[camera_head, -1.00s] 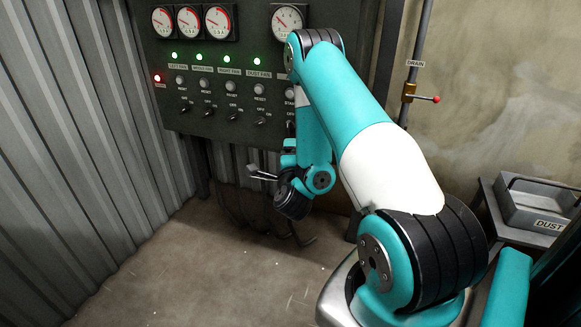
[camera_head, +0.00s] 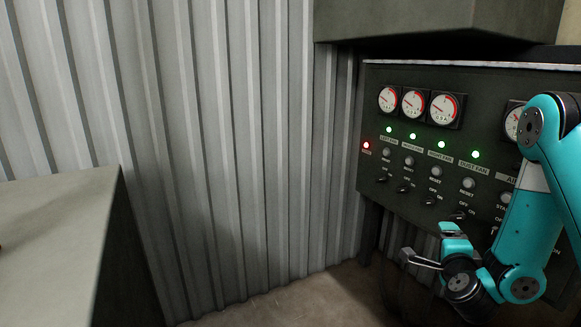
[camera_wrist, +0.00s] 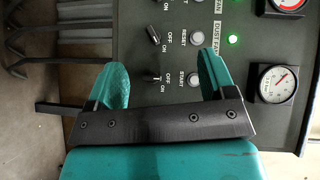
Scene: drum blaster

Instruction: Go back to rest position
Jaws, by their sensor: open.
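My gripper (camera_head: 424,258) is in front of the lower edge of the dark control panel (camera_head: 384,166), at the right of the head view. Its two fingers are spread and nothing is between them. In the wrist view my gripper (camera_wrist: 162,82) is also open and empty, with the panel's switches and reset buttons beyond it. My arm is folded at the right edge of the head view and covers part of the panel's right side.
The panel bears round gauges (camera_head: 414,102), several green lights (camera_head: 441,144) and a red light (camera_head: 367,145). A corrugated metal wall (camera_head: 220,130) stands left of it. A grey block-like surface (camera_head: 55,230) is at the left. Bare floor (camera_head: 310,300) shows between.

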